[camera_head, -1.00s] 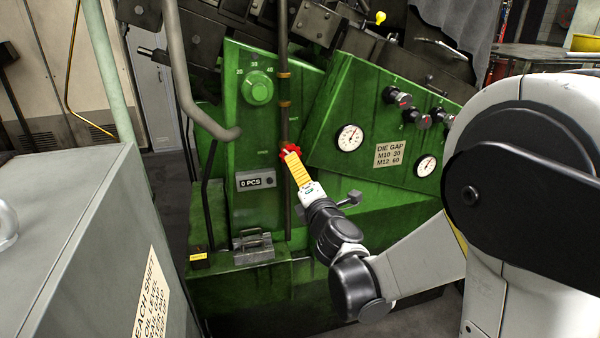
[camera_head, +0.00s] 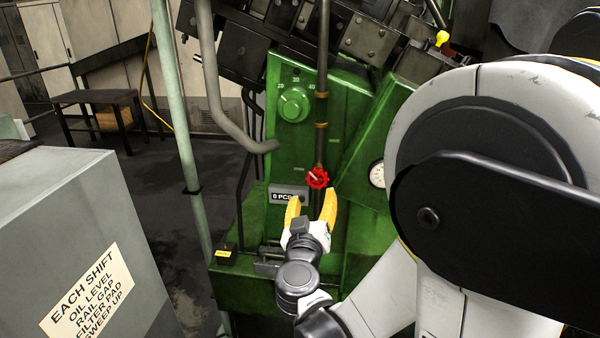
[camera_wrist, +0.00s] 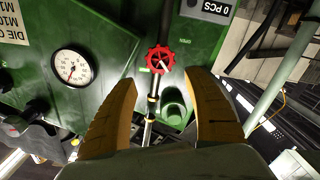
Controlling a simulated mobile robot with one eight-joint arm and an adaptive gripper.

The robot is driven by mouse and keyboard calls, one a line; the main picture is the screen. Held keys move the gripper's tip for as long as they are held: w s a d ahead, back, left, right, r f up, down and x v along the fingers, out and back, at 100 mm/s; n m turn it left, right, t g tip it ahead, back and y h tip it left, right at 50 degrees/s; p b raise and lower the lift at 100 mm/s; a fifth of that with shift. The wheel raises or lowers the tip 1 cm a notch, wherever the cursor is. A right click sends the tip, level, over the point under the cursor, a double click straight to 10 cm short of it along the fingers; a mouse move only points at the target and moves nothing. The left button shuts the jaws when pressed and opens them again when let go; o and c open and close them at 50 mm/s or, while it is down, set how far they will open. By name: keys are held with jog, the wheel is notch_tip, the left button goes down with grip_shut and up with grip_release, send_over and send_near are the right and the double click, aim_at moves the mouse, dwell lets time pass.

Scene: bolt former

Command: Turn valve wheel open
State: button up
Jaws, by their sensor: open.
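A small red valve wheel (camera_head: 317,178) sits on a vertical brown pipe at the front of the green machine (camera_head: 345,115). My gripper (camera_head: 311,198) is open and empty, its two yellow fingers spread just below and in front of the wheel in the head view. The fingers (camera_wrist: 165,88) appear apart from the wheel.
A counter box reading 0 PCS (camera_head: 288,195) is left of the wheel. A green dial (camera_head: 294,104) is above, and a white gauge (camera_head: 377,174) is at right. A bent grey pipe (camera_head: 225,115) and a grey cabinet (camera_head: 90,240) stand at left.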

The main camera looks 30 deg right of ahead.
aim_at(316, 177)
jog(key=b+x, duration=0.2)
jog(key=x, duration=0.8)
jog(key=shift+w+d, duration=0.1)
jog(key=shift+w, duration=0.2)
jog(key=c, duration=0.9)
